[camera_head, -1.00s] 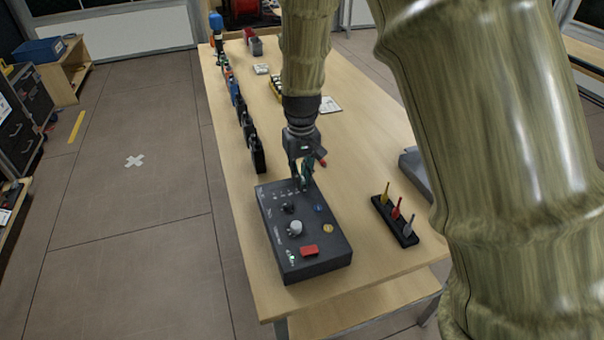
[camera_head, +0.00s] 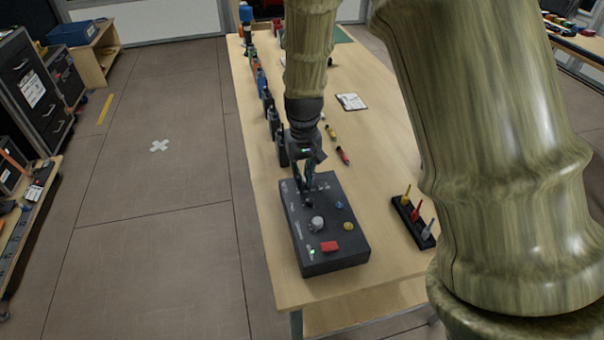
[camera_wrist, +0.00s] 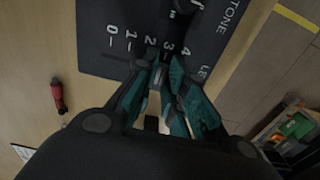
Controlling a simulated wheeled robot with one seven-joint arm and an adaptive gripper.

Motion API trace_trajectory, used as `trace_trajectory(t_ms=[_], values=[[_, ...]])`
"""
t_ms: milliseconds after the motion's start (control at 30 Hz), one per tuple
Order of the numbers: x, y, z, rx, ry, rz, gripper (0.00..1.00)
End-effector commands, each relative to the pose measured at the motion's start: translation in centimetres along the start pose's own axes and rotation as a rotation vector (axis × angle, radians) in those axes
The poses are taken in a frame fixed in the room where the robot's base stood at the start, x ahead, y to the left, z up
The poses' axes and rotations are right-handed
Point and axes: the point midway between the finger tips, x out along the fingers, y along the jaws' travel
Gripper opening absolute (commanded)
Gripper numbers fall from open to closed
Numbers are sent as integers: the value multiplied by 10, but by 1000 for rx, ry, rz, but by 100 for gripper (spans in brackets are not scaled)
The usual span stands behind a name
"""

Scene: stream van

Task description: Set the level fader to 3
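The dark control box (camera_head: 345,258) sits on the wooden table, with a grey knob, a red button and a yellow button on top. In the wrist view its level scale (camera_wrist: 148,41) runs from 0 at left to 4 at right. My gripper (camera_head: 305,188) points down at the box's far end. In the wrist view its teal fingertips (camera_wrist: 163,70) are close together, just below the 2 and 3 marks. The fader cap is not clearly seen; the fingers cover that part of the slot. Whether they grip it I cannot tell.
A black rack (camera_head: 412,222) with yellow, red and grey pegs stands right of the box. A red marker (camera_head: 343,155) and a white card (camera_head: 351,101) lie behind. A row of dark and coloured items (camera_head: 268,100) lines the table's left edge.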

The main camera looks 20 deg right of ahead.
Motion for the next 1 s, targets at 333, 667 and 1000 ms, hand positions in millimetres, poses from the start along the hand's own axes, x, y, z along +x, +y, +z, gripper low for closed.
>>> trace_trajectory(t_ms=[333, 667, 1000], values=[[0, -1, 0, -1, 0, 0, 34], [-21, -1, -1, -2, 3, -1, 34], [-77, -1, -1, -2, 3, -1, 34]])
